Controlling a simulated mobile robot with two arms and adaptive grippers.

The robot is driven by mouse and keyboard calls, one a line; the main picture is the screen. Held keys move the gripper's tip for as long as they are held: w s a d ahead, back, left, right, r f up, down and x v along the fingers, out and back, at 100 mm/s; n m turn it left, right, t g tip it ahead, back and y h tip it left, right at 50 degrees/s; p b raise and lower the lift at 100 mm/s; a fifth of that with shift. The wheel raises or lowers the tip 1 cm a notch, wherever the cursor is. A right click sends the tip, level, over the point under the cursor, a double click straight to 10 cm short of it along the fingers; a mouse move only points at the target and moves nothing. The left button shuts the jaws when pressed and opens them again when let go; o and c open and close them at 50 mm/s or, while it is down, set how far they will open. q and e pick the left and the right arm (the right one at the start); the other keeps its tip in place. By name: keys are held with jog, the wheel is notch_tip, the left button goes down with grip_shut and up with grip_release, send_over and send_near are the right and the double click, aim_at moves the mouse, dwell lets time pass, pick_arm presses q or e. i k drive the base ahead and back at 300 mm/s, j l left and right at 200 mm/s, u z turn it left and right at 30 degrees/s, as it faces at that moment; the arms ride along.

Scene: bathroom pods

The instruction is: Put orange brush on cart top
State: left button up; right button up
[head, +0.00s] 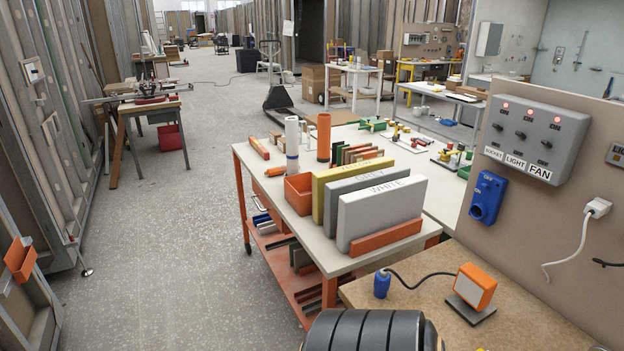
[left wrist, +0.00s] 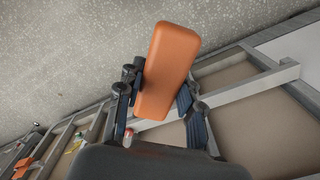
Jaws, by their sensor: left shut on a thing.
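My left gripper (left wrist: 158,112) shows in the left wrist view, its dark fingers on both sides of the orange brush (left wrist: 167,70). The brush is a long orange block with rounded corners, held tilted; no bristles show on the visible side. In the head view neither the held brush nor either gripper can be made out. The cart (head: 308,237) has an orange frame and a pale top, right of the middle in the head view. My right gripper is in no frame.
The cart top carries an orange bin (head: 299,194), upright panels (head: 380,214), a white roll (head: 292,140) and an orange cylinder (head: 323,137). A bench with an orange lamp (head: 474,286) stands in front. The grey floor (head: 170,240) left of the cart is clear.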

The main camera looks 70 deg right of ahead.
aim_at(274, 165)
jog(key=z, duration=0.5)
jog(key=i+l+z, duration=0.1)
jog(key=z, duration=0.35)
jog(key=i+z, duration=0.1)
jog(key=z, duration=0.85)
jog(key=i+j+z, duration=0.2)
jog(key=i+z, duration=0.25)
jog(key=i+j+z, duration=0.2)
jog(key=z, duration=0.25)
jog(key=i+j+z, duration=0.25)
jog(key=j+z, duration=0.2)
jog(key=i+j+z, duration=0.15)
jog(key=j+z, duration=0.25)
jog(key=i+j, duration=0.15)
jog(key=j, duration=0.3)
jog(key=i+j+z, duration=0.1)
jog(key=j, duration=0.4)
jog(key=i+j, duration=0.15)
jog(key=j, duration=0.35)
jog(key=i+j+z, duration=0.1)
jog(key=j, duration=0.35)
jog(key=i+j, duration=0.15)
jog(key=j, duration=0.35)
